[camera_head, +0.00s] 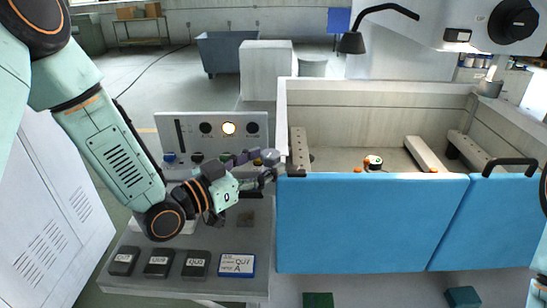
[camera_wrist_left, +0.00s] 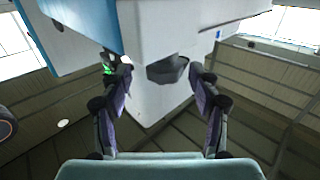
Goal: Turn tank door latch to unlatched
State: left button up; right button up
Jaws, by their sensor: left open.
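The tank door (camera_head: 370,222) is a blue panel on the front of the pale tank. A grey rounded knob-like part (camera_head: 270,157), which looks like the latch, sits at the tank's front left corner. In the left wrist view a dark grey part (camera_wrist_left: 168,70), seemingly the same latch, stands out from the pale tank wall. My left gripper (camera_head: 264,167) is open beside that corner. In the wrist view its purple-lined fingers (camera_wrist_left: 160,80) are apart, one on each side of the dark part, with gaps showing. I cannot tell which way the latch is turned. My right gripper is out of view.
A control console (camera_head: 212,127) with a lit round lamp stands left of the tank, with black keys (camera_head: 159,264) on its lower deck. Pale cabinets (camera_head: 50,210) stand at the left.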

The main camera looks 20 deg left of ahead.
aim_at(265, 161)
pick_arm(q)
jog(key=shift+w+d, duration=0.45)
jog(key=shift+d, duration=0.1)
jog(key=shift+w, duration=0.35)
jog(key=shift+w+a, duration=0.4)
jog(key=shift+a, duration=0.05)
jog(key=shift+w+d, duration=0.2)
jog(key=shift+d, duration=0.6)
jog(key=shift+c, duration=0.3)
jog(key=shift+s+a, duration=0.1)
jog(key=shift+a, duration=0.5)
jog(key=c, duration=0.5)
jog(key=shift+c, duration=0.5)
jog(key=shift+d+r, duration=0.1)
jog(key=shift+d, duration=0.2)
jog(key=c, duration=0.3)
jog(key=shift+a, duration=0.2)
jog(key=shift+c, duration=1.2)
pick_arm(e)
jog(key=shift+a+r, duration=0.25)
